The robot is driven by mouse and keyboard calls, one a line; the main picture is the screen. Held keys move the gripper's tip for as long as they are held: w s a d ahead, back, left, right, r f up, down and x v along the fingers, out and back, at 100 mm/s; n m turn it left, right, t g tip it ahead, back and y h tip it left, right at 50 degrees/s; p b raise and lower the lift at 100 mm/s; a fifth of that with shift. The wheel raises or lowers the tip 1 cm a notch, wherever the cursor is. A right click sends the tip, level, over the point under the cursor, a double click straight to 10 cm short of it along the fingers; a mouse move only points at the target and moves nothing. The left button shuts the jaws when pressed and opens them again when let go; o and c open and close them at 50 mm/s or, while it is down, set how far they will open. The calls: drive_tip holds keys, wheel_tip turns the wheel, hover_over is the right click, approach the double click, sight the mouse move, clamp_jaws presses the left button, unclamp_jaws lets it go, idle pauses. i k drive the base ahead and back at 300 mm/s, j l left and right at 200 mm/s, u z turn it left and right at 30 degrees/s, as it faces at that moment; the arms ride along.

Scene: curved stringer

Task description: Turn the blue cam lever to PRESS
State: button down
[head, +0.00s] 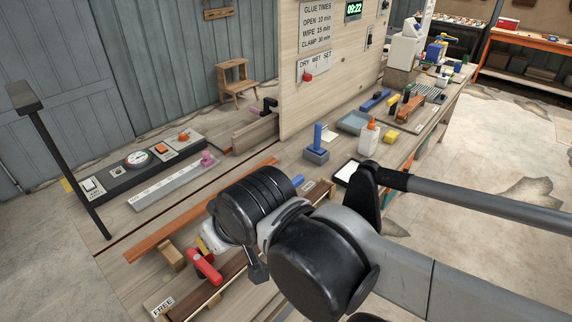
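A blue lever (318,136) stands upright on a blue-grey block (316,156) on the bench, in the middle of the head view. A second, smaller blue piece (297,181) shows low at the right end of the wooden strip, partly hidden by my arm. I cannot tell which is the cam lever, and I read no PRESS label. A FREE label (162,305) lies at the bottom left, near a red lever (204,266). My wrist hangs over the front of the bench, right of the red lever. My gripper's fingers are not clearly visible, so its opening cannot be told.
An orange-brown strip (180,222) runs along the bench. A control panel (137,161) with a dial and a grey rail (172,183) lie at the left. A plywood board (330,75) stands behind. A glue bottle (368,138) and grey tray (354,122) are to the right.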

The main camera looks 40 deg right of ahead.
sight(298, 181)
drive_tip(key=z, duration=1.2)
drive_tip(key=i+l+u, duration=0.15)
drive_tip(key=i+l, duration=0.05)
drive_tip(key=i, duration=0.1)
